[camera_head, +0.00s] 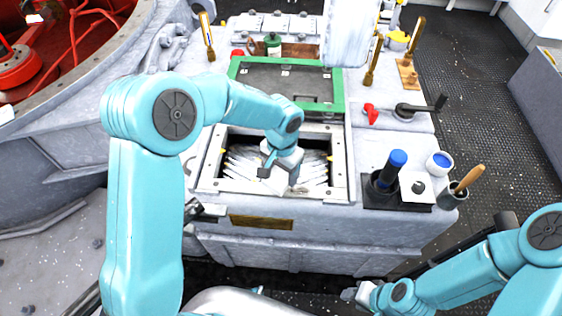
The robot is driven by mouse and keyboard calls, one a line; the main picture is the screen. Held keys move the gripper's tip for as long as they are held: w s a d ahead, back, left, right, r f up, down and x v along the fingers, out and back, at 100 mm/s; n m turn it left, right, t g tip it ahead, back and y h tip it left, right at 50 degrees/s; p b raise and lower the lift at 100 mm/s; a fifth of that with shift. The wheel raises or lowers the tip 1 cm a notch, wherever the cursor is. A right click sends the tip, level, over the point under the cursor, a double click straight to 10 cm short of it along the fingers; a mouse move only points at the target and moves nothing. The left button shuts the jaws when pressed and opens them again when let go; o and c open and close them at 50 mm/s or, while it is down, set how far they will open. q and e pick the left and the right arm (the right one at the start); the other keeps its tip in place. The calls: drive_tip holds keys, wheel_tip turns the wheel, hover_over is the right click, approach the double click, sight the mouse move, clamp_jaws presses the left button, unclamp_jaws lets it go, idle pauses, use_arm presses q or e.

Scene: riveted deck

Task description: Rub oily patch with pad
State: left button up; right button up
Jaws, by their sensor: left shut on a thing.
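My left gripper (277,177) reaches down into a rectangular framed opening (209,186) in the grey machine top. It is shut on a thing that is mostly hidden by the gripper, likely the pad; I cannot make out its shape. Pale slanted slats (240,167) lie inside the opening, on both sides of the gripper. I cannot pick out a distinct oily patch; the gripper may cover it. My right gripper (352,294) is low at the bottom, in front of the machine and away from the opening; its jaws are too small to read.
A green-framed dark panel (339,92) lies behind the opening. To the right stand a blue-topped handle in a dark holder (387,170), a blue-and-white pot (439,164) and a cup with a wooden handle (453,194). A red knob (371,113) and black crank (420,109) are behind them.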

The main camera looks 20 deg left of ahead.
use_arm(q)
wheel_tip(320, 180, up, 2)
drive_tip(key=shift+a+p, duration=0.1)
drive_tip(key=shift+p, duration=0.35)
drive_tip(key=s+a+r+n, duration=0.1)
drive_tip(key=r, duration=0.1)
drive_tip(key=s+a+r+n, duration=0.1)
drive_tip(key=r, duration=0.1)
drive_tip(key=s+a+r+n, duration=0.1)
drive_tip(key=r, duration=0.1)
drive_tip(key=shift+w+d+f, duration=0.1)
drive_tip(key=shift+w+f, duration=0.05)
drive_tip(key=shift+w, duration=0.15)
drive_tip(key=shift+s, duration=0.2)
drive_tip(key=shift+w, duration=0.1)
drive_tip(key=shift+w, duration=0.1)
